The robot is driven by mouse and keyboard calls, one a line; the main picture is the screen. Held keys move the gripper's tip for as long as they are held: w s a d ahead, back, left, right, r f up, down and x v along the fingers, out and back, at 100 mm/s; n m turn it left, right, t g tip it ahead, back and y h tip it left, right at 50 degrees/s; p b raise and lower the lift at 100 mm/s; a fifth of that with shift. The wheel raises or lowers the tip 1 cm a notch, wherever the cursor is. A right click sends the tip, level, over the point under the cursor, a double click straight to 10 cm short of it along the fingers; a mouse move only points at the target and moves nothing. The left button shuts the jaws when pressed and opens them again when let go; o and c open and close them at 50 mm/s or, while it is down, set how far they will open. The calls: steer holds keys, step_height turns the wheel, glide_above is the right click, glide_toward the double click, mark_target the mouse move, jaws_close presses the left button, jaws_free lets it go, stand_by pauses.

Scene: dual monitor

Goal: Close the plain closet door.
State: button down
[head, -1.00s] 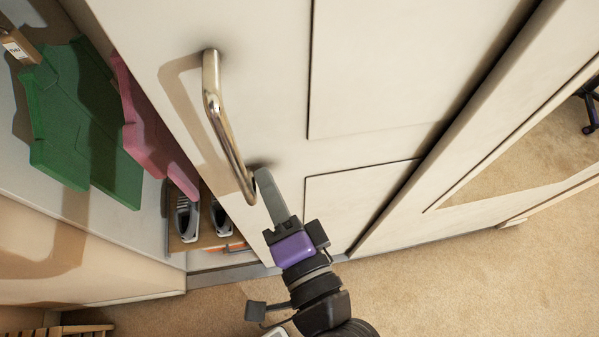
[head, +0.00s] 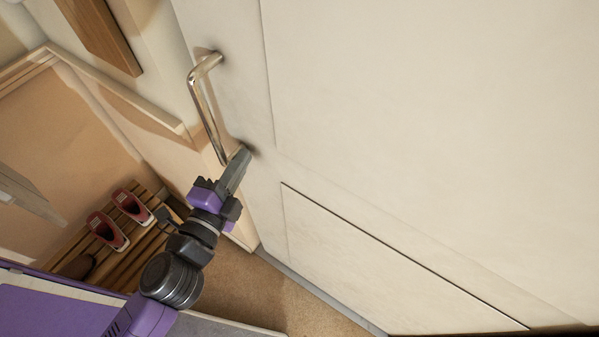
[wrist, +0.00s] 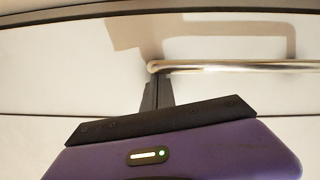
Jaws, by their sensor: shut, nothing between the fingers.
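The plain closet door (head: 420,120) is a pale panel filling the right of the head view. Its shiny metal bar handle (head: 205,105) stands near the door's left edge. My gripper (head: 243,152) is shut and empty, with its fingertips at the lower end of the handle, against or very near the door face. In the wrist view the fingertips (wrist: 156,82) are just beside the end of the handle (wrist: 235,67), not around it.
A slatted wooden rack (head: 120,262) with red shoes (head: 132,206) stands at the lower left. A wooden piece (head: 100,32) hangs at the upper left. Carpet (head: 285,305) is open below the door.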

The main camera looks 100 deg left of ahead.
mark_target(231, 137)
steer(key=s, duration=0.1)
steer(key=s+a, duration=0.1)
steer(key=s, duration=0.2)
steer(key=shift+s+a, duration=0.15)
steer(key=shift+a, duration=0.25)
steer(key=shift+s, duration=0.3)
